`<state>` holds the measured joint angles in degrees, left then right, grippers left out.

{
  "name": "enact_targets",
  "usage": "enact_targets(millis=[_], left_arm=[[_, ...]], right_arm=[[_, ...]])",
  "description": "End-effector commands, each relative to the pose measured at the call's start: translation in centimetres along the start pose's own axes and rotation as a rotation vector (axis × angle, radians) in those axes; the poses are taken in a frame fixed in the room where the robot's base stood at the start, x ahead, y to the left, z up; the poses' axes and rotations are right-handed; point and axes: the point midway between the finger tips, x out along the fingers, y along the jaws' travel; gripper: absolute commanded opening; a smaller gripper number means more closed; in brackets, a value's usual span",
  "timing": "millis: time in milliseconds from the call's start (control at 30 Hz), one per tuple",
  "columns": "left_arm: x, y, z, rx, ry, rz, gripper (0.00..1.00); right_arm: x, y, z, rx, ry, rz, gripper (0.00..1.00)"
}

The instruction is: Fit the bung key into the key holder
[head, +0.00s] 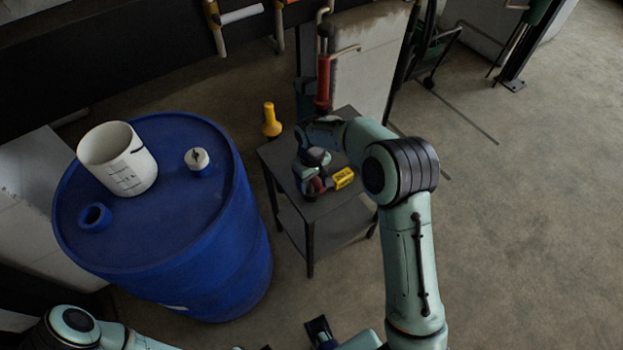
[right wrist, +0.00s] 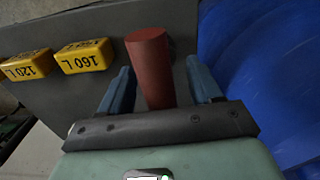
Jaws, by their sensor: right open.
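A red cylinder (right wrist: 150,60), which I take to be the bung key's handle, stands up from the grey table between the fingers of my right gripper (right wrist: 160,85). The fingers are open with a gap on each side of it. In the head view, my right gripper (head: 311,174) is low over the small table, and a bit of red (head: 318,185) shows beside it. The lower part of the key is hidden. I cannot make out the key holder for certain.
Yellow blocks marked 160 L (right wrist: 85,57) and 120 L (right wrist: 26,65) lie on the small table (head: 345,222). A blue drum (head: 190,250) stands left, with a white bucket (head: 122,170) on top. A yellow object (head: 271,122) and a red upright tool (head: 323,82) are behind. Floor at right is free.

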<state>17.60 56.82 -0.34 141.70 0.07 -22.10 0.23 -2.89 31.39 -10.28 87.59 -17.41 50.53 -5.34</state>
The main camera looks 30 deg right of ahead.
Motion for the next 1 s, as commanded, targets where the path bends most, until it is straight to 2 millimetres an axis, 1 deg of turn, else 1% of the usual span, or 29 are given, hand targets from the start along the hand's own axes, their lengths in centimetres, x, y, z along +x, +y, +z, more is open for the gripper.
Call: enact_targets(millis=[67, 167, 267, 500, 600, 700, 833, 1000], left_arm=[[0.0, 0.0, 0.0, 0.000, 0.000, 0.000, 0.43], [-0.1, 0.0, 0.0, 0.000, 0.000, 0.000, 0.43], [-0.2, 0.1, 0.0, 0.000, 0.001, 0.000, 0.43], [-0.7, 0.3, -0.1, 0.001, 0.003, 0.001, 0.43], [-1.0, 0.4, -0.1, 0.001, 0.004, 0.001, 0.43], [-1.1, 0.5, -0.2, 0.002, 0.005, 0.002, 0.43], [-1.3, 0.5, -0.2, 0.002, 0.005, 0.002, 0.43], [-1.3, 0.5, -0.2, 0.002, 0.005, 0.002, 0.43]], right_arm=[[-0.2, 0.0, 0.0, 0.000, 0.000, 0.000, 0.64], [-1.2, 0.0, -0.1, 0.000, 0.002, 0.000, 0.64], [-3.0, 0.0, -0.1, 0.000, 0.006, 0.001, 0.64], [-8.5, 0.0, -0.1, -0.001, 0.006, 0.000, 0.64], [-10.5, 0.0, -0.1, -0.001, 0.006, 0.000, 0.64], [-12.0, 0.0, -0.1, -0.001, 0.003, 0.000, 0.64], [-13.1, 0.0, 0.0, 0.000, 0.002, 0.000, 0.64], [-13.4, 0.0, 0.0, -0.001, 0.001, 0.000, 0.64]])
